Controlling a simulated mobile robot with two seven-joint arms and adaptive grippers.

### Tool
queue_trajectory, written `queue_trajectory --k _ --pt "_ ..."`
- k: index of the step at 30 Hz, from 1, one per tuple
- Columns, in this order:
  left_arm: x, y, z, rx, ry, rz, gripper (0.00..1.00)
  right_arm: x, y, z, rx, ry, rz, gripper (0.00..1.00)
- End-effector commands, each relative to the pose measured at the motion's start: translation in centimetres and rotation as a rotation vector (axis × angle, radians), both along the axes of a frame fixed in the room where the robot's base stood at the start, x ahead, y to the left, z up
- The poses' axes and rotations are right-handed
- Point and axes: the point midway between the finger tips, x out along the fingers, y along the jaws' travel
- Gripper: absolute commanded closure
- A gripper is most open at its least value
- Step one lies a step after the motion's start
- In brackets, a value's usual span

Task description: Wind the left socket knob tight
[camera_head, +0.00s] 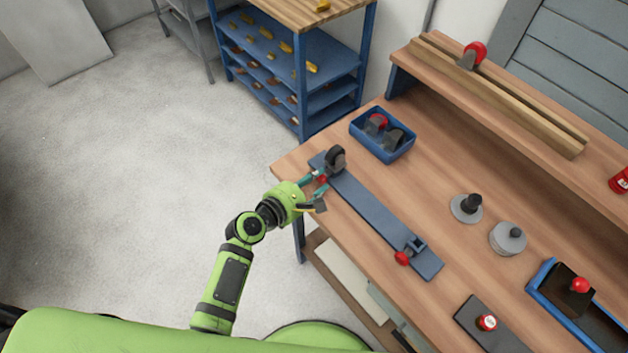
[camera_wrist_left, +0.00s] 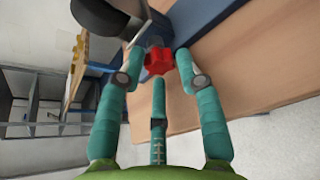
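The left socket knob (camera_wrist_left: 158,61) is red and lobed. It sits at the far-left end of a blue-grey rail (camera_head: 375,207) on the bench, and shows small in the head view (camera_head: 321,180). A dark round part (camera_head: 335,158) stands upright at that end, beside the knob. My left gripper (camera_head: 318,186) is at the knob from the bench's front side. In the left wrist view its teal fingers (camera_wrist_left: 159,64) are spread on both sides of the knob, with slim gaps; contact is not clear. My right gripper is out of view.
A second red knob (camera_head: 402,258) and an empty-looking socket (camera_head: 413,245) are at the rail's near end. A blue bin (camera_head: 366,151) of dark parts stands behind.

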Motion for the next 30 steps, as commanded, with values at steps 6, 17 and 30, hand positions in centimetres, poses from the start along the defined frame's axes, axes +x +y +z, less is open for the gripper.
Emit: queue_trajectory --k 6,17,30 --pt "-0.1 0.0 -0.1 0.001 0.002 -0.001 1.00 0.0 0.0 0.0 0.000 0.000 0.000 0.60" --pt "-0.3 -0.1 -0.8 0.216 -0.207 -0.003 1.00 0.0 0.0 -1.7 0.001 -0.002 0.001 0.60" --pt "-0.3 0.0 -0.6 0.270 -0.257 -0.004 0.54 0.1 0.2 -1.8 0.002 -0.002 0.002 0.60"
